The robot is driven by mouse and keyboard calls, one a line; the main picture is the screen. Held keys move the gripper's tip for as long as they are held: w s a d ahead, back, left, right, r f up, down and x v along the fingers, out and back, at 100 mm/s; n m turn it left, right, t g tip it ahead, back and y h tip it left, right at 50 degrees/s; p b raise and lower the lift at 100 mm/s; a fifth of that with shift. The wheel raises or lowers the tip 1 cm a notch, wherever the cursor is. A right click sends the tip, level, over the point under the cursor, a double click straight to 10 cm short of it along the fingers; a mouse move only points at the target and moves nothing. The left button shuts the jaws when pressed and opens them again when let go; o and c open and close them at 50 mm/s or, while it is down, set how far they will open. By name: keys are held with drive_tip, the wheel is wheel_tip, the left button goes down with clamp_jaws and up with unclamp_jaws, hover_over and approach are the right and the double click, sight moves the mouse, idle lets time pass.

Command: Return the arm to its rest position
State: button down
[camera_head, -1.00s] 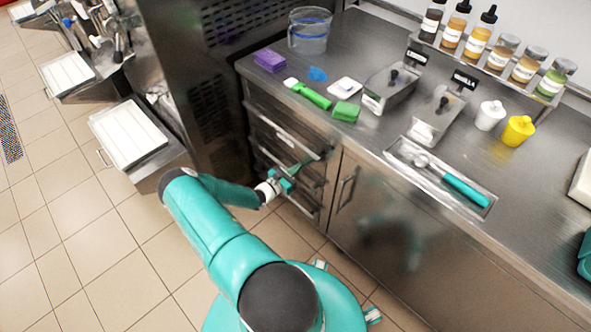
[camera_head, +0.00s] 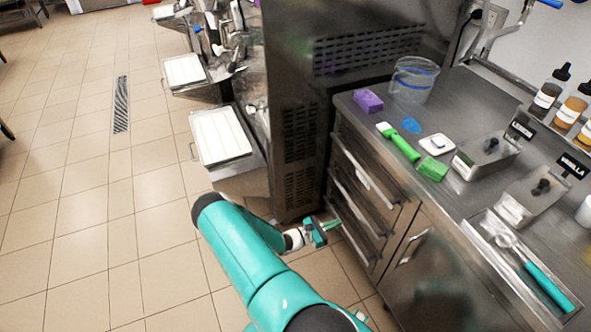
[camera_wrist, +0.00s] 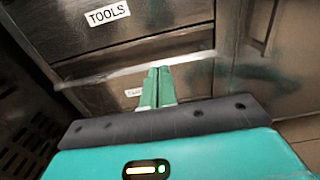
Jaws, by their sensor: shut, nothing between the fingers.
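My gripper (camera_head: 329,226) is at the end of my teal arm, low in front of the drawer stack (camera_head: 366,190) under the counter. In the wrist view, the two green fingers of my gripper (camera_wrist: 157,86) are together with nothing between them. They point at the drawer fronts, below the drawer labelled TOOLS (camera_wrist: 108,14). A drawer handle bar (camera_wrist: 135,68) crosses behind the fingertips. I cannot tell whether the fingers touch it. The drawers look closed.
The steel counter (camera_head: 452,115) holds a purple block (camera_head: 368,101), a clear jug (camera_head: 412,80), a green-handled tool (camera_head: 399,142), a green block (camera_head: 432,169) and metal pans (camera_head: 487,155). Machines with white trays (camera_head: 220,135) stand at left. The tiled floor (camera_head: 90,210) is open on the left.

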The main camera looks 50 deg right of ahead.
drive_tip(key=w+a+r+m+t+y, duration=0.1)
drive_tip(key=w+a+r+m+y, duration=0.3)
drive_tip(key=a+r, duration=0.45)
drive_tip(key=w+a+r+m+t+y, duration=0.1)
drive_tip(key=w+a+r+m+y, duration=0.35)
drive_tip(key=r, duration=0.65)
drive_tip(key=w+a+r+m+t+y, duration=0.1)
drive_tip(key=w+a+r+m, duration=0.2)
drive_tip(key=w+a+r, duration=0.55)
drive_tip(key=s+a+r+t+y, duration=0.3)
drive_tip(key=s+a+r+t, duration=0.2)
drive_tip(key=a+r, duration=0.7)
drive_tip(key=s+a+r+m+t+y, duration=0.1)
drive_tip(key=s+a+r+t+y, duration=0.2)
drive_tip(key=s+a+r+t, duration=0.2)
drive_tip(key=shift+s+a+r+t, duration=0.4)
drive_tip(key=shift+s+a+r, duration=1.1)
drive_tip(key=shift+a+r, duration=2.15)
drive_tip(key=shift+d+r+y, duration=0.2)
drive_tip(key=shift+d+y, duration=0.05)
